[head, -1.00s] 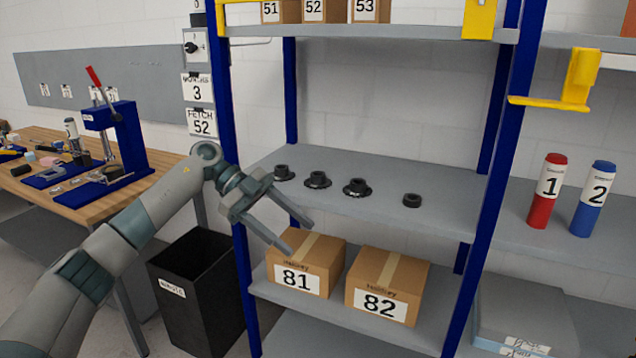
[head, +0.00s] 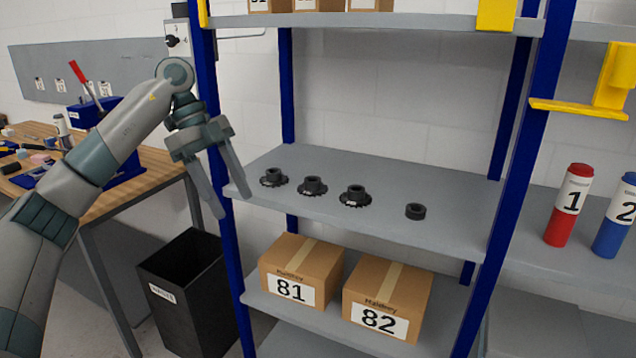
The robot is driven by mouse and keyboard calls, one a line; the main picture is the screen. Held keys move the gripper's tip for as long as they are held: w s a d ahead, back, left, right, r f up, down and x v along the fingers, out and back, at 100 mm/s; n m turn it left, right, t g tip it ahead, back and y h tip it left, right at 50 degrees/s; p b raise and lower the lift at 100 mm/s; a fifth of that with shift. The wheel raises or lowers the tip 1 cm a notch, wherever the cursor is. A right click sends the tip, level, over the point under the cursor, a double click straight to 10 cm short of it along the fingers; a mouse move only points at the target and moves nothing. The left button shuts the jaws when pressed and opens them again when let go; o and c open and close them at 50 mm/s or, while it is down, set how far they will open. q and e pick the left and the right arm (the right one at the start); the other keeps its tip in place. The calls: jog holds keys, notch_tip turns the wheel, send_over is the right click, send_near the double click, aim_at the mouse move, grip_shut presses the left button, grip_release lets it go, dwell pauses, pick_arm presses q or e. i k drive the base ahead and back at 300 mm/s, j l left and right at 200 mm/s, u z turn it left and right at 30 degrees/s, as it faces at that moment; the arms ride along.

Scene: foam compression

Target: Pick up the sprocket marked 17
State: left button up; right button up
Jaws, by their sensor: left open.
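Three dark toothed sprockets stand in a row on the grey middle shelf (head: 420,185): a left one (head: 273,178), a middle one (head: 312,186) and a right one (head: 355,196). A smaller dark ring-like part (head: 415,211) lies to their right. No number is readable on any of them, so I cannot tell which is marked 17. My left gripper (head: 234,205) is open and empty, fingers pointing down, at the shelf's left front corner by the blue post, left of the left sprocket. My right gripper is not in view.
Blue rack posts (head: 222,190) flank the shelf. Boxes 81 (head: 292,291) and 82 (head: 379,321) sit on the shelf below. A black bin (head: 190,300) stands at lower left, beside a wooden workbench (head: 150,192). Red (head: 568,205) and blue (head: 616,218) cylinders stand at right.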

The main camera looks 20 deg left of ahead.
aim_at(312, 186)
jog(key=i, duration=1.15)
